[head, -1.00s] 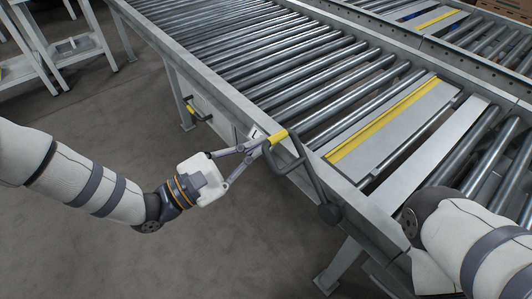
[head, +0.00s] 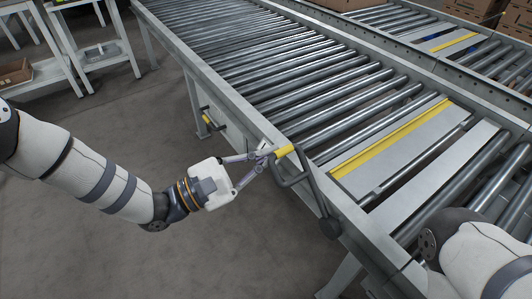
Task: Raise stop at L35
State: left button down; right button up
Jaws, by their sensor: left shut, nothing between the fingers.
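The stop, a flat grey plate with a yellow edge strip (head: 392,137), lies low across the roller conveyor, about level with the rollers. A small pale label behind the fingertips is mostly hidden and not readable. My right arm shows at the lower right, but its gripper is out of view.
The near conveyor's side rail (head: 225,97) runs diagonally, with another yellow-gripped lever (head: 206,119) further back. A second conveyor has a similar yellow-edged plate (head: 452,41). White shelving (head: 100,55) stands upper left. The floor (head: 110,245) on the near side is clear.

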aim_at(282, 151)
pick_arm(q)
jog(key=s+d+r+m+p, duration=0.1)
jog(key=s+r+m+g+p, duration=0.1)
jog(key=r+m+p, duration=0.1)
jog(key=s+d+r+m+p, duration=0.1)
jog(key=r+p, duration=0.1)
jog(key=shift+s+d+m, duration=0.2)
jog(key=shift+d+m, duration=0.1)
jog(key=s+d+m+y+p, duration=0.1)
jog(key=s+d+m+p, duration=0.4)
jog(key=s, duration=0.3)
jog(key=s+d+m+g+y+p, duration=0.1)
jog(key=s+d+m+p, duration=0.4)
jog(key=s+d+m, duration=0.1)
jog(key=shift+s+d+f+m+g+y, duration=0.3)
jog(key=shift+s+m, duration=0.3)
jog(key=shift+s, duration=0.45)
pick_arm(e)
jog(key=w+r+t, duration=0.1)
jog(key=w+r, duration=0.1)
jog(key=r, duration=0.4)
jog(key=w+r+t, duration=0.1)
jog(key=w+r, duration=0.2)
jog(key=r, duration=0.3)
jog(key=shift+w+r, duration=0.35)
pick_arm(q)
jog(key=shift+s, duration=0.15)
